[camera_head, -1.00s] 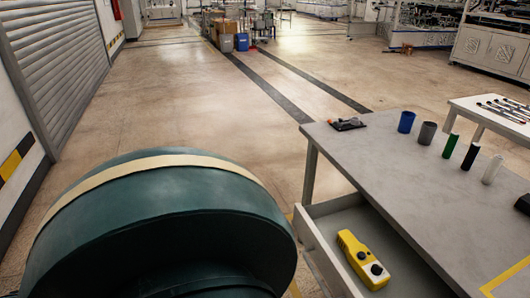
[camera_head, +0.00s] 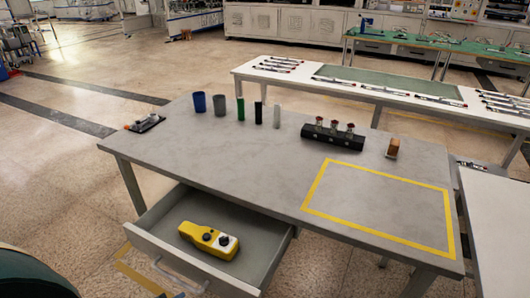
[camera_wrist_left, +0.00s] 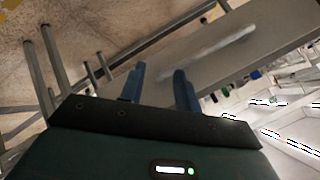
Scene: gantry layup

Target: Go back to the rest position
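My left gripper (camera_wrist_left: 158,82) shows in the left wrist view, its two blue fingers apart with nothing between them. A table edge and floor lie beyond the fingers. Neither gripper shows in the head view; only a dark green part of mine is at its lower left corner. My right gripper is in no view. The grey table (camera_head: 240,160) fills the middle of the head view. Its drawer (camera_head: 262,262) is pulled out, and a yellow handheld device (camera_head: 208,240) lies inside.
On the table stand a blue cup (camera_head: 200,102), a grey cup (camera_head: 220,104), several slim cylinders, a dark rack (camera_head: 332,138) and a small orange-brown block (camera_head: 393,147). A yellow-taped rectangle (camera_head: 380,205) is empty. A white-topped table (camera_head: 350,89) stands behind. Open floor is at left.

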